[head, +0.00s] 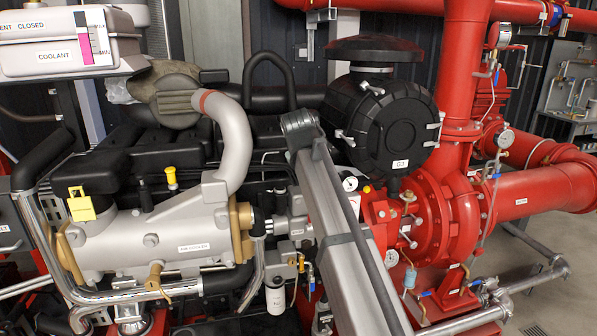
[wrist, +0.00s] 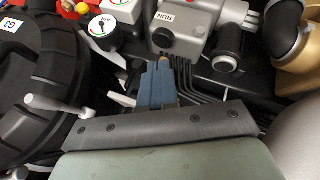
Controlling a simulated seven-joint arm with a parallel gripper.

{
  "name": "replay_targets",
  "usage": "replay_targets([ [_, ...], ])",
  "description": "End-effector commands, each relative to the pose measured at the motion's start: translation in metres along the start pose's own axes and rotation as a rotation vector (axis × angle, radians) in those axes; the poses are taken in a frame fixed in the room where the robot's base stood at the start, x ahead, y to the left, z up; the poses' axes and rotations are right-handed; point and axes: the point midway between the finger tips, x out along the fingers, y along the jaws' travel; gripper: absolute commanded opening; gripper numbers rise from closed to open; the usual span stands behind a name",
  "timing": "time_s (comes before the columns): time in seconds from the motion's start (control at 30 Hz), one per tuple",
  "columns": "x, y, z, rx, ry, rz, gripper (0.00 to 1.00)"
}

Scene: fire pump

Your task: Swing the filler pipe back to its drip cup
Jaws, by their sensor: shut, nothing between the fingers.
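I cannot pick out the filler pipe or its drip cup for certain in either view. Thin bent metal pipes (head: 577,88) show above a grey cabinet at the far right of the head view, too small to identify. My gripper (wrist: 161,68) has blue fingers, shut and empty, in the wrist view. They point toward a grey box labelled RUN (wrist: 195,25), with black lines just beyond the tips. I cannot tell whether the tips touch anything. In the head view my arm crosses the centre and my fingers are not discernible.
A black drum (head: 380,125) labelled G3 stands right of my arm; it also shows close at left in the wrist view (wrist: 35,80). A silver pipe (head: 228,140) and charge cooler (head: 150,243) are at left. Red pump pipework (head: 455,215) fills the right. Space is tight.

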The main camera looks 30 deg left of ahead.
Motion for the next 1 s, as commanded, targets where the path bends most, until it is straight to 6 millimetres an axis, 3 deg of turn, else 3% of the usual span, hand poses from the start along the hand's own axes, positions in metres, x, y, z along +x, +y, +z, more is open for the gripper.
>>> replay_targets([
  [0.4, 0.012, 0.026, 0.003, -0.044, 0.025, -0.026, 0.0],
  [1.0, 0.013, 0.03, 0.004, -0.043, 0.023, -0.021, 0.0],
])
